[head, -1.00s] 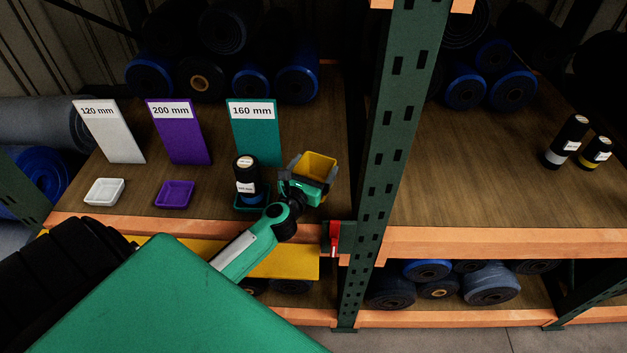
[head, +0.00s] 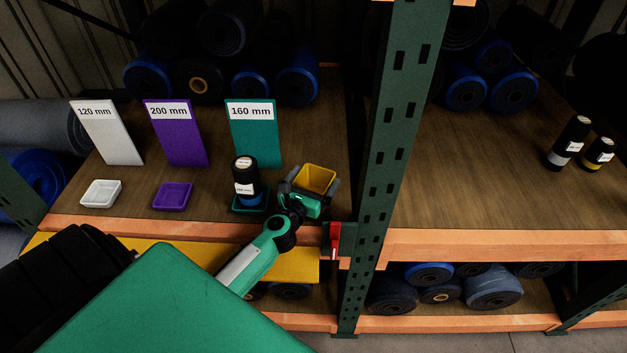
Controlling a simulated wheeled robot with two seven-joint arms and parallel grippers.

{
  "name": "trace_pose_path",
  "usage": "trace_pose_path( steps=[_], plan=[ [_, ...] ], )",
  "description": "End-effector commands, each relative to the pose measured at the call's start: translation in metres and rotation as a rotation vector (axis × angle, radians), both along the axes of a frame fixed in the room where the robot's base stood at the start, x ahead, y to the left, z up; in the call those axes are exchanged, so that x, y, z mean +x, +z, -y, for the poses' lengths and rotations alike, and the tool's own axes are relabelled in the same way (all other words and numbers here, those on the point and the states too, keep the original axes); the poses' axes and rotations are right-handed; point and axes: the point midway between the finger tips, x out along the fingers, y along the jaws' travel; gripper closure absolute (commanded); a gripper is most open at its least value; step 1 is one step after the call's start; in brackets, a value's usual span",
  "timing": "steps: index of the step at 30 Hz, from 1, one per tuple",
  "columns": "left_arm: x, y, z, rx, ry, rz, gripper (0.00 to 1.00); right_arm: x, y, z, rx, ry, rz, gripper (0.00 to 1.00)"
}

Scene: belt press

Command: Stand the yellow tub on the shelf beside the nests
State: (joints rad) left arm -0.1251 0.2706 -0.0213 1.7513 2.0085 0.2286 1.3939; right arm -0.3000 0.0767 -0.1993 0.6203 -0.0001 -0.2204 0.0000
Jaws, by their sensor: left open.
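The yellow tub (head: 316,178) is at the front right of the left shelf (head: 130,190), beside the teal nest. My left gripper (head: 313,188) is open, with its fingers on either side of the tub. The tub looks upright and at shelf level; its base is hidden by the gripper, so I cannot tell if it touches the shelf. The nests are a white one (head: 101,194), a purple one (head: 173,196) and a teal one (head: 240,207). A black roll with a white label (head: 245,178) stands in the teal nest. My right gripper is not in view.
Signs reading 120 mm (head: 108,135), 200 mm (head: 176,135) and 160 mm (head: 254,135) stand behind the nests. A green upright post (head: 386,150) is right of the tub. Two black rolls (head: 569,143) stand on the right shelf. Larger rolls lie at the back.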

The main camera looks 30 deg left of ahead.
Motion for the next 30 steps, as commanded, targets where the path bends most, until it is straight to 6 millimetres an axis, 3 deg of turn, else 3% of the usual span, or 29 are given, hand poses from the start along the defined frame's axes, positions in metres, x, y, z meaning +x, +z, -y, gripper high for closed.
trace_pose_path(
  steps=[5, 21, 30],
  plan=[
    [-0.010, 0.001, 0.001, 0.001, 0.000, -0.002, 0.00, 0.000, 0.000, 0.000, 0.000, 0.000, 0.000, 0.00],
    [-0.100, 0.000, 0.016, 0.000, 0.000, -0.001, 0.00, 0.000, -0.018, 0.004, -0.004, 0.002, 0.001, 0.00],
    [-0.118, 0.002, 0.019, 0.001, 0.000, 0.000, 0.00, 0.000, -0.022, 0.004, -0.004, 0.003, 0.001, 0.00]
  ],
)
